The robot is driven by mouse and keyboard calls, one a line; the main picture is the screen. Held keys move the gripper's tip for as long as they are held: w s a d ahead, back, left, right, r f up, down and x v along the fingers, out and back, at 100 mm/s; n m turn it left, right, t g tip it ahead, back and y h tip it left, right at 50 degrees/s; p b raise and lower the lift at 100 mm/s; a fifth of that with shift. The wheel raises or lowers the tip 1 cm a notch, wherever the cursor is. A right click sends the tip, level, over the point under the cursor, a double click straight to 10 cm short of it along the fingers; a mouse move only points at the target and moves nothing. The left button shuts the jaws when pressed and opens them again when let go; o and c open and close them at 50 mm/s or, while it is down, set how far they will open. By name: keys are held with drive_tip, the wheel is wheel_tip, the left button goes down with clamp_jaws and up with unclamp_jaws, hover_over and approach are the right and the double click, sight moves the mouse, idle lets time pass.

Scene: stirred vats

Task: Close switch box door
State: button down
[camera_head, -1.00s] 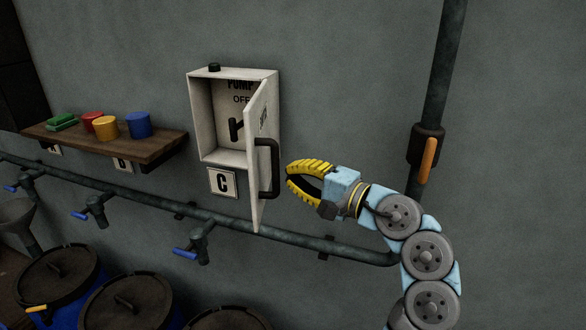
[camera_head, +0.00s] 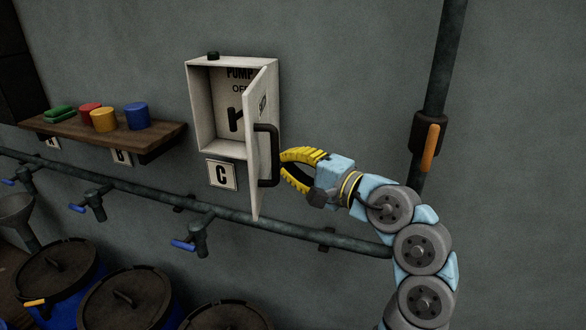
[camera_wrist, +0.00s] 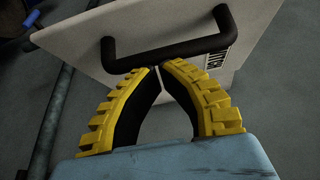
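The pale switch box (camera_head: 203,112) on the wall stands open, with a dark switch lever (camera_head: 236,119) and the words PUMP and OFF inside. Its door (camera_head: 255,190) is hinged on the right side and sticks out toward the camera. A black bar handle (camera_head: 274,155) is on the door's outer face; it also shows in the wrist view (camera_wrist: 165,54). My gripper (camera_head: 283,163) is right of the door, its yellow fingertips close to the handle. In the wrist view the fingertips (camera_wrist: 157,69) meet just below the handle bar, with nothing between them. Contact with the bar cannot be told.
A pipe (camera_head: 290,237) with blue-handled taps runs below the box. Lidded vats (camera_head: 125,303) stand below. A vertical pipe (camera_head: 448,70) with an orange lever (camera_head: 430,147) is at right. The wall between is clear.

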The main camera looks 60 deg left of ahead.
drive_tip(key=shift+s+t+b, duration=0.3)
drive_tip(key=shift+s+b, duration=0.15)
drive_tip(key=shift+b, duration=0.65)
